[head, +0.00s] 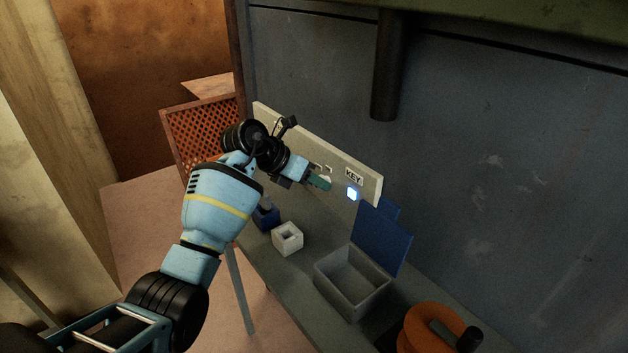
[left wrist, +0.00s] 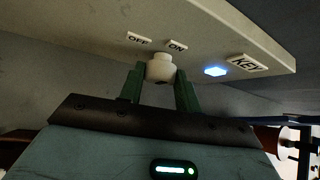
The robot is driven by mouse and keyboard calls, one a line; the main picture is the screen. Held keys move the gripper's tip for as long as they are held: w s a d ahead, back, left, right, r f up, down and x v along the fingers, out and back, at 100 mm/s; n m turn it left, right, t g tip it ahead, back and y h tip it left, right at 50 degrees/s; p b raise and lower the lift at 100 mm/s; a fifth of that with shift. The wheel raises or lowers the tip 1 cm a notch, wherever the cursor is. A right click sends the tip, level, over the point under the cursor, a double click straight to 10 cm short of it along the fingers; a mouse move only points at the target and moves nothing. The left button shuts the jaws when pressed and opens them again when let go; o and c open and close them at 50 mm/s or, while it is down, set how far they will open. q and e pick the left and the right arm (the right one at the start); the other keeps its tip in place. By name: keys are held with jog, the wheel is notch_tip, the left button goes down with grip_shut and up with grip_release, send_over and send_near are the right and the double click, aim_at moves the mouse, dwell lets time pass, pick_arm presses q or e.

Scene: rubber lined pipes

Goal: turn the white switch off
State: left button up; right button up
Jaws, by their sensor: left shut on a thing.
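The white switch (left wrist: 161,67) is a round knob on the pale panel (head: 300,140), below the OFF and ON labels. In the left wrist view it sits between the green fingers of my left gripper (left wrist: 160,80), which is shut on it. In the head view my left gripper (head: 319,183) is at the panel and its arm hides most of the switch. The OFF label (left wrist: 139,38) is left of the ON label (left wrist: 178,46). I cannot tell which way the switch points. My right gripper is not in view.
A lit blue-white light (head: 352,194) sits beside the KEY label (head: 353,175). On the bench below are a white square block (head: 287,238), a small blue item (head: 266,215), an open grey box (head: 333,290) with a blue lid (head: 380,238), and an orange spool (head: 425,318).

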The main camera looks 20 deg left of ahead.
pick_arm(q)
jog(key=shift+a, duration=0.1)
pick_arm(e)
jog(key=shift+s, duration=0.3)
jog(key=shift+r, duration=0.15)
pick_arm(q)
jog(key=shift+a+n+h, duration=0.1)
jog(key=shift+n+h, duration=0.2)
jog(key=shift+h, duration=0.1)
jog(key=shift+f+g+h, duration=0.15)
jog(key=shift+g+h, duration=0.25)
jog(key=shift+w+f+n+g+h, duration=0.2)
jog(key=shift+n+g+h, duration=0.1)
jog(key=shift+n+h, duration=0.35)
jog(key=shift+a+n+h+b, duration=0.1)
jog(key=shift+n+h+b, duration=0.25)
jog(key=shift+h+b, duration=0.35)
jog(key=shift+g+h, duration=0.3)
jog(key=shift+h, duration=0.05)
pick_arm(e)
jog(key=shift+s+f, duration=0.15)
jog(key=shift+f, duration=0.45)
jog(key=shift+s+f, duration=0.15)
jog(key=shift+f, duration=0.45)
pick_arm(q)
jog(key=shift+n, duration=0.3)
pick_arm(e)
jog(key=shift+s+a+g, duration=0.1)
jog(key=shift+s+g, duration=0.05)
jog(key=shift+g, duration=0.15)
